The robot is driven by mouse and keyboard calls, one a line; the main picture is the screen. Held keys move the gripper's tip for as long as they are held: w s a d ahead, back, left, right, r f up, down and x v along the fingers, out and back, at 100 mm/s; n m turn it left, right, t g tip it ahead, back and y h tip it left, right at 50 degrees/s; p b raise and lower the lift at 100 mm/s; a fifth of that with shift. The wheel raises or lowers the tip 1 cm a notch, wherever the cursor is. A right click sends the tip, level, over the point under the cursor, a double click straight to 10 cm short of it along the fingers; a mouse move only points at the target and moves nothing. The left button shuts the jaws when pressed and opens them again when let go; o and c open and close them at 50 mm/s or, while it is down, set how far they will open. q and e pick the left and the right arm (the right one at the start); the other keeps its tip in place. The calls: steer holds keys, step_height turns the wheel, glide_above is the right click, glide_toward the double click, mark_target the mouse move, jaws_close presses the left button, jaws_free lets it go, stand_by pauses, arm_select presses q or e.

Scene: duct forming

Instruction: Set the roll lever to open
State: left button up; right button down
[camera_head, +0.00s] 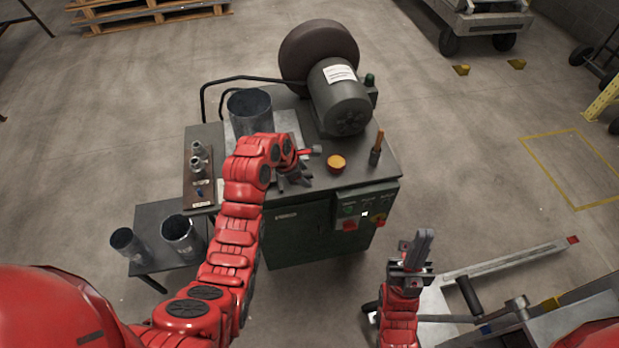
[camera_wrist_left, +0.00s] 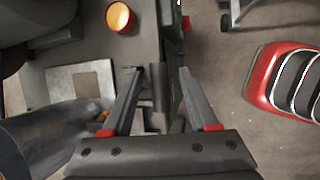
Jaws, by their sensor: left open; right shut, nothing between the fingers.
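My left gripper (camera_head: 293,181) is open over the front edge of the green bench machine (camera_head: 300,233). In the left wrist view its fingers (camera_wrist_left: 160,78) stand apart, with a short dark grey upright piece (camera_wrist_left: 158,90) showing between them. I cannot tell whether that piece is a lever or whether the fingers touch it. An orange-handled upright piece (camera_head: 378,141) stands at the right of the bench top, apart from the left gripper. I cannot tell for sure which part is the roll lever. My right gripper (camera_head: 423,246) is shut and empty, pointing up, at the lower right.
An orange bowl (camera_head: 336,163) sits on the bench, with a motor (camera_head: 341,97) behind. A metal duct (camera_head: 250,111) stands at the back left. Fittings (camera_head: 198,160) lie left; two ducts (camera_head: 180,238) are on a low table. A crank handle (camera_head: 469,297) is beside my right gripper.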

arm_select(q)
steer(key=shift+p+x, duration=0.6)
steer(key=shift+x, duration=1.8)
jaws_close()
steer(key=shift+w, duration=0.1)
